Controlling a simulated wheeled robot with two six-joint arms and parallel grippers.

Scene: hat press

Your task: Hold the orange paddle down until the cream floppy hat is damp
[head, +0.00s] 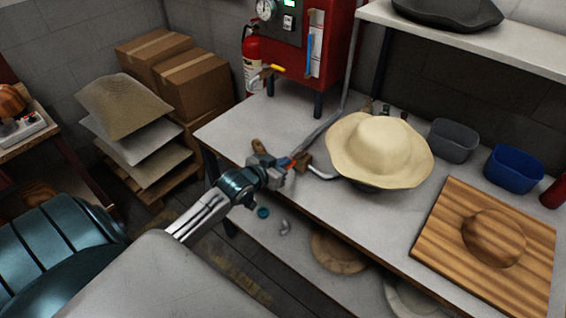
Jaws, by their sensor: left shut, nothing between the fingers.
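The cream floppy hat (380,147) sits brim down on a dark support on the grey bench. Its colour looks even, and I cannot tell whether it is damp. My left gripper (287,166) is shut with nothing between its fingers, at the bench's left edge, left of the hat. A small orange-red piece, apparently the orange paddle (291,163), shows right at the fingertips, mostly hidden by the gripper. I cannot tell whether they touch or whether the paddle is down. My right gripper is out of view.
A grey pipe runs from the red boiler (333,45) to the bench (245,130) near my gripper. A wooden hat block board (486,245), grey tub (453,140) and blue tub (513,169) stand right of the hat. A shelf (460,42) overhangs the back.

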